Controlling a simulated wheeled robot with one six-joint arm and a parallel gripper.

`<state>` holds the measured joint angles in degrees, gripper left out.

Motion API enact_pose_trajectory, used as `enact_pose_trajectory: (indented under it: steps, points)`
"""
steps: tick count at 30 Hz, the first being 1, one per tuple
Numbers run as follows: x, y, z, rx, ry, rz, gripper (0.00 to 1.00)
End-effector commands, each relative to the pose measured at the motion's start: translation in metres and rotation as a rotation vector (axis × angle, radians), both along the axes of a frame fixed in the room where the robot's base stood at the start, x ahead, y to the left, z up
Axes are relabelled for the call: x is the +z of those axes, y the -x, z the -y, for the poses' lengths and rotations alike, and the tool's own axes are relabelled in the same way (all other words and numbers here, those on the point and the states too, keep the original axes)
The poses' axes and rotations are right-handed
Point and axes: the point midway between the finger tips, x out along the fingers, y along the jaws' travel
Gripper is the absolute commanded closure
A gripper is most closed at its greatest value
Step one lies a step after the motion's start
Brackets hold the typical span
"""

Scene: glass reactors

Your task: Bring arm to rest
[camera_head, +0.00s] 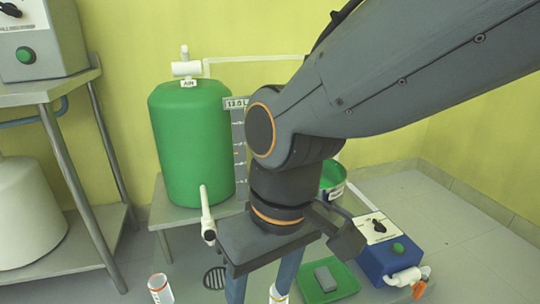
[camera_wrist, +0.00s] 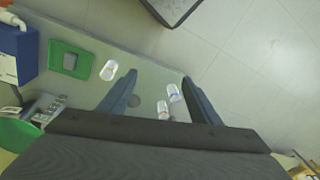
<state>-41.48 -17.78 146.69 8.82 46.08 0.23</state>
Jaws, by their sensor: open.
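My arm reaches in from the upper right of the head view and bends down at the wrist. My gripper (camera_head: 258,290) points downward over the low table, in front of the green tank (camera_head: 190,140). The wrist view also shows my gripper (camera_wrist: 160,82) open. Two small white containers (camera_wrist: 163,110) (camera_wrist: 174,93) appear below, between the fingers, seemingly not held. Another white container (camera_wrist: 109,70) lies to the left. The fingertips are cut off in the head view.
A blue control box (camera_head: 392,245) and a green tray (camera_head: 325,283) with a grey block (camera_head: 325,278) are at the right. A green bucket (camera_head: 333,180) is partly hidden behind my arm. A metal rack (camera_head: 70,150) stands left. Tiled floor (camera_head: 450,215) is clear at right.

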Motion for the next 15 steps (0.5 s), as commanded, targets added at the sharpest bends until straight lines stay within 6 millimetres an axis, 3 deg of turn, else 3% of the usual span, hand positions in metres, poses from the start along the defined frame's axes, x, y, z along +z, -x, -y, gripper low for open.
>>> enact_pose_trajectory:
  steps: [15]
  points:
    - [0.0112,0.0,0.0009,-0.027,-0.009,-0.004,0.43]
